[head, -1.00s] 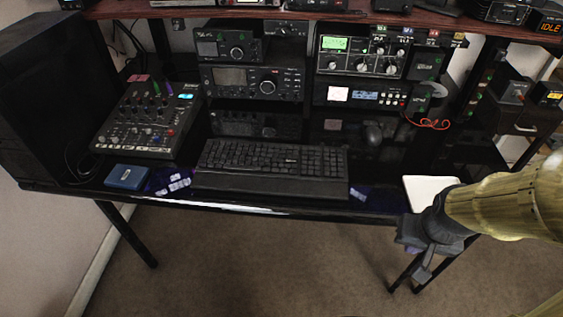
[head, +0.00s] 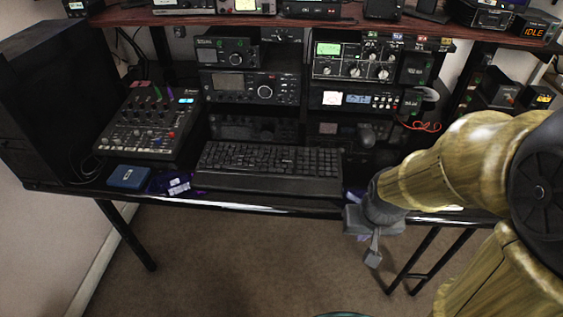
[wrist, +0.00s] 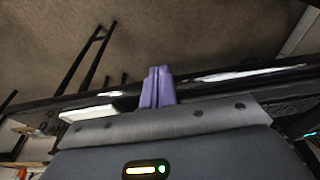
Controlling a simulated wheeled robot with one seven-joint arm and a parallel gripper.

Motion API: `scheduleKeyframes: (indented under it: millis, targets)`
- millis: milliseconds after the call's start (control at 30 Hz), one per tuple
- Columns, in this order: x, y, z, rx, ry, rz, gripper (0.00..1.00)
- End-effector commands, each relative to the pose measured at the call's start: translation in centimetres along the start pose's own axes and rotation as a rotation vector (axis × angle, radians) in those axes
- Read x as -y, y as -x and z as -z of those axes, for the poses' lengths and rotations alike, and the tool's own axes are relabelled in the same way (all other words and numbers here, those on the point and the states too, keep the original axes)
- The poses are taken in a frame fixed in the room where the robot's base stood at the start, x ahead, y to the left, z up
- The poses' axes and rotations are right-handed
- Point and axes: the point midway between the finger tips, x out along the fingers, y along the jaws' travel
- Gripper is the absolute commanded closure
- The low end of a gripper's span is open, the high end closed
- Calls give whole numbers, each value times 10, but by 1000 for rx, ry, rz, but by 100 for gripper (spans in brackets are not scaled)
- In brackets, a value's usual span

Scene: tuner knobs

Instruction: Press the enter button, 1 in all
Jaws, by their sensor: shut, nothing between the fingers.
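The black keyboard (head: 268,166) lies on the black desk (head: 262,207) near its front edge in the head view. Radio and tuner units with small buttons and knobs stand behind it, among them a unit with a green display (head: 352,60) and one below it with a row of buttons (head: 360,99). No label reading enter is legible, so I cannot tell which button it is. My gripper (head: 362,238) hangs in front of the desk's front edge, right of the keyboard and apart from it. In the wrist view its purple fingers (wrist: 157,88) are together and empty.
A mixer (head: 150,125) and a blue box (head: 130,177) are on the desk's left. A red-brown shelf (head: 300,19) with devices runs above. A white pad (wrist: 90,112) shows in the wrist view. Open floor lies in front.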

Motion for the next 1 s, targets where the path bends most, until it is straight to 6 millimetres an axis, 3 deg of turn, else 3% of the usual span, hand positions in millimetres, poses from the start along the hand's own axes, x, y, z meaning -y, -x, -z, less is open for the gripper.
scheduleKeyframes:
  millis: [167, 333, 667, 1000]
  targets:
    - [0, 1, 1, -1, -4, 0, 100]
    - [1, 9, 23, -22, -79, -3, 100]
    - [30, 23, 125, -133, -504, 82, 100]
    - [90, 20, 214, -137, -1031, 343, 100]
